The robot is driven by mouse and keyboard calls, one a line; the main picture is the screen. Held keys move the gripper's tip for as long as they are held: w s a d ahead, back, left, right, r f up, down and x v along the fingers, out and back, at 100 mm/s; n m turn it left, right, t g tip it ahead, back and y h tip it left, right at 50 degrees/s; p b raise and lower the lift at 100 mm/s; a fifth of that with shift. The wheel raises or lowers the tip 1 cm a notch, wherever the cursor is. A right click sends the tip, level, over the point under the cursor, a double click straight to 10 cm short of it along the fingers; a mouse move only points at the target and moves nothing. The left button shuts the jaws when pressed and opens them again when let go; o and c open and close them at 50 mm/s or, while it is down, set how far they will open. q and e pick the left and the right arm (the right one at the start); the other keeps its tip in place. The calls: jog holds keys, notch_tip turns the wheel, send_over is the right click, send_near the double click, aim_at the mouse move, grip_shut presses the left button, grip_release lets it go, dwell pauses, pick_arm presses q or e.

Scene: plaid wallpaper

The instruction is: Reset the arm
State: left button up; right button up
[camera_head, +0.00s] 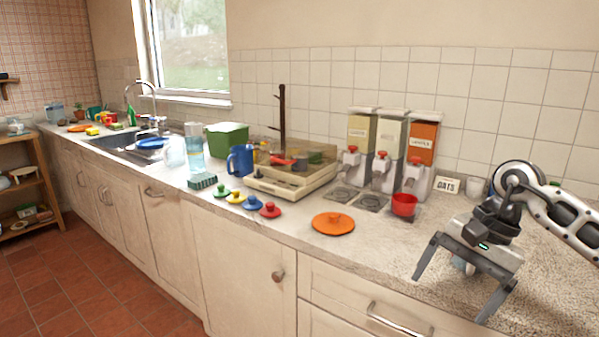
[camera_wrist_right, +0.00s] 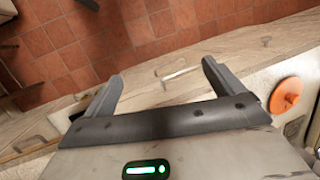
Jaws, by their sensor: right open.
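My right gripper (camera_head: 450,297) is in the right of the head view, above the front part of the countertop (camera_head: 374,238). Its two fingers are spread wide apart with nothing between them. In the right wrist view the open fingers (camera_wrist_right: 152,88) point out over the counter's front edge, towards the cabinet fronts and the red tiled floor. A small pale object shows partly behind the gripper in the head view; I cannot tell what it is. My left gripper is not in view.
An orange lid (camera_head: 333,223) lies left of my right gripper. Small coloured lids (camera_head: 251,203), a blue pitcher (camera_head: 240,161) and a sink (camera_head: 128,146) are farther left.

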jog(key=s+a+f+m+t+y, duration=0.15)
jog(key=a+m+t+y, duration=0.35)
jog(key=a+m+y, duration=0.5)
jog(key=s+a+f+m+t+y, duration=0.1)
jog(key=s+a+m+t+y, duration=0.3)
jog(key=a+m, duration=1.05)
jog(key=w+d+f+m+t+h, duration=0.1)
jog(key=d+f+m+t+h, duration=0.25)
jog(key=m, duration=0.65)
jog(key=d+f+m+t+h, duration=0.3)
jog(key=f+m+t+h, duration=0.15)
jog(key=m, duration=0.55)
jog(key=s+d+f+m+g+h, duration=0.2)
jog(key=s+f+m+g+h, duration=0.1)
jog(key=s+f+m, duration=0.3)
jog(key=s+d+f+m+g+h, duration=0.2)
jog(key=s+f+m, duration=0.4)
jog(key=f+m, duration=0.3)
jog(key=shift+s+d+f+m+g+h, duration=0.35)
jog(key=shift+m+g+h, duration=0.2)
jog(key=shift+g+h, duration=0.4)
